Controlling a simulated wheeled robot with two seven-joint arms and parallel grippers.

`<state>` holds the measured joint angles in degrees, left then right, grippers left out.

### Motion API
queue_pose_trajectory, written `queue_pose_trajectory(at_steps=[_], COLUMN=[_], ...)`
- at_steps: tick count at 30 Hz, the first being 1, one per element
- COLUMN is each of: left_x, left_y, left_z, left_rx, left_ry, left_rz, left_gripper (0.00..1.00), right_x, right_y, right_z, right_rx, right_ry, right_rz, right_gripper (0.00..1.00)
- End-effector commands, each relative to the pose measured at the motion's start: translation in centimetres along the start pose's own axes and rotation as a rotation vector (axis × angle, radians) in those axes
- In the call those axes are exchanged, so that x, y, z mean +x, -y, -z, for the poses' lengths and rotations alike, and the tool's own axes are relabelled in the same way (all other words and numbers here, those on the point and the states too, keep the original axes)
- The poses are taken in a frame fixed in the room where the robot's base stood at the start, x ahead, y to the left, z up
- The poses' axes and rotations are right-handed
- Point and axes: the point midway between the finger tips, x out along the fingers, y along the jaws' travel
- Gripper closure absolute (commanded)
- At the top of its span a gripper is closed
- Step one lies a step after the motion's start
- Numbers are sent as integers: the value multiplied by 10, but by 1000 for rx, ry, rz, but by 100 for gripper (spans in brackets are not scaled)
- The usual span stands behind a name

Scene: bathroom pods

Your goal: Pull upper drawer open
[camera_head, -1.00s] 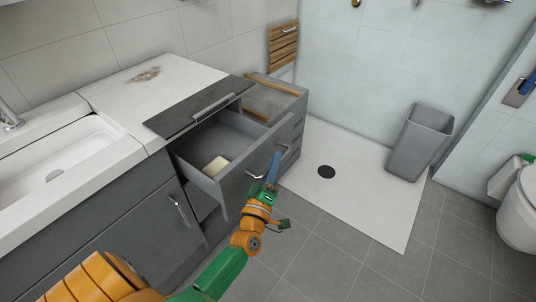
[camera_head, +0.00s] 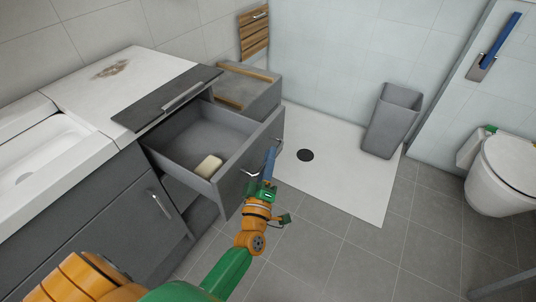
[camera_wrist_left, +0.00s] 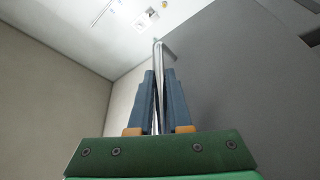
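The grey drawer (camera_head: 237,183) is pulled out of the vanity, and its open inside (camera_head: 200,135) shows a pale block (camera_head: 209,166), like soap. Its chrome handle is on the front, partly hidden by my gripper in the head view. My left gripper (camera_head: 270,158) is at this front, with its blue fingers by the handle. In the left wrist view, the fingers (camera_wrist_left: 158,80) are close together on both sides of the chrome handle (camera_wrist_left: 158,58), shut on it. The grey front panel fills the right side there. My right gripper is not in view.
A dark panel with a handle (camera_head: 166,97) sticks out above the drawer at the counter's edge. A lower cabinet door with a handle (camera_head: 158,203) is at left. A grey bin (camera_head: 391,122) and toilet (camera_head: 505,170) stand at right. Tiled floor (camera_head: 340,255) in front is clear.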

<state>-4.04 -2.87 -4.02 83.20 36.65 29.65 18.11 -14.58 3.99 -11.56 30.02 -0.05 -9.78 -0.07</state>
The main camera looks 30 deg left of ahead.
Motion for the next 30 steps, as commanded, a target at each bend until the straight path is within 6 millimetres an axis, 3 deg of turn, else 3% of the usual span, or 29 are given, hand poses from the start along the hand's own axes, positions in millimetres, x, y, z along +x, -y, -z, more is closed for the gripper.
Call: queue_pose_trajectory(at_steps=[1, 3, 12, 21, 30], left_x=[2, 2, -2, -60, -70], left_y=[-4, -3, -1, -2, -4], left_z=[2, 2, 0, 1, 2], left_rx=[-1, -1, 0, 1, 0], left_ry=[-7, -6, -1, 0, -2], left_rz=[-9, -8, -2, -2, -5], left_gripper=[72, 55, 55, 55, 55], right_x=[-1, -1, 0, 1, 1], right_y=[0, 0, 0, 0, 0], right_z=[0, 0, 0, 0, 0], right_rx=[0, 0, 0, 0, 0], right_ry=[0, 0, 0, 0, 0], right_rz=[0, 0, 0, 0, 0], right_gripper=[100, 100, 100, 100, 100])
